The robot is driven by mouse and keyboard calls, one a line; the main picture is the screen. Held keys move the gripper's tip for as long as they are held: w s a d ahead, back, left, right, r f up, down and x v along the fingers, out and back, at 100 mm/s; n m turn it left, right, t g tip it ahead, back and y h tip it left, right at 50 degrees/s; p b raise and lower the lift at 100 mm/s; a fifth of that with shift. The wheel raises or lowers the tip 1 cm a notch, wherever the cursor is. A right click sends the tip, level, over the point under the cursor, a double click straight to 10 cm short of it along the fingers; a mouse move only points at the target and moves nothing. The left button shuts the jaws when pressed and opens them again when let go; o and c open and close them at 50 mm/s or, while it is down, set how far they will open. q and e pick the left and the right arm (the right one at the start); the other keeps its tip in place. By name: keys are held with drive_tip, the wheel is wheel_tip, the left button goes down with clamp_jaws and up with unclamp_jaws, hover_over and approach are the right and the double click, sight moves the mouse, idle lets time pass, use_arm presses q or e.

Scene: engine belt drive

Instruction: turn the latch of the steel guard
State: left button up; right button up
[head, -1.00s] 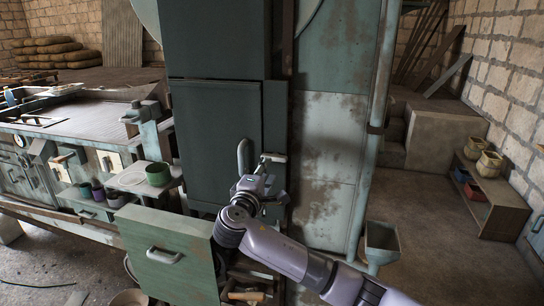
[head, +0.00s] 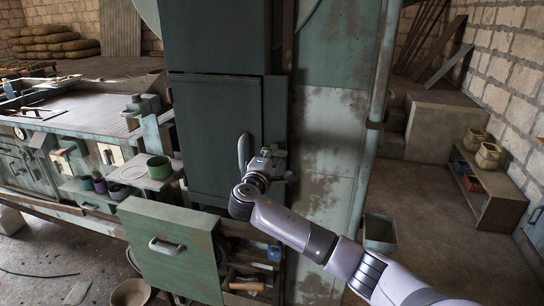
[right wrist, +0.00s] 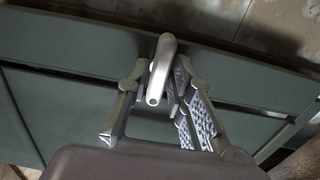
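The steel guard (head: 218,130) is a dark green-grey upright panel in the middle of the head view. Its latch is a silver, curved lever (right wrist: 160,72) in the right wrist view. In the head view my right gripper mostly hides the latch. My right gripper (head: 266,158) is at the guard's right edge. In the right wrist view its fingers (right wrist: 160,88) stand on either side of the lever, with a gap visible on the left side; contact on the right is unclear. My left gripper is not in view.
Below, a green drawer (head: 170,250) sticks out from the machine. A workbench (head: 85,112) is at the left, and a pipe (head: 377,120) runs upright at the right. The floor at the right is mostly clear.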

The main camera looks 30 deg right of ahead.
clamp_jaws()
drive_tip(key=shift+f+m+b, duration=0.1)
drive_tip(key=shift+m+b, duration=8.8)
drive_tip(key=shift+b, duration=2.1)
drive_tip(key=shift+o, duration=2.1)
unclamp_jaws()
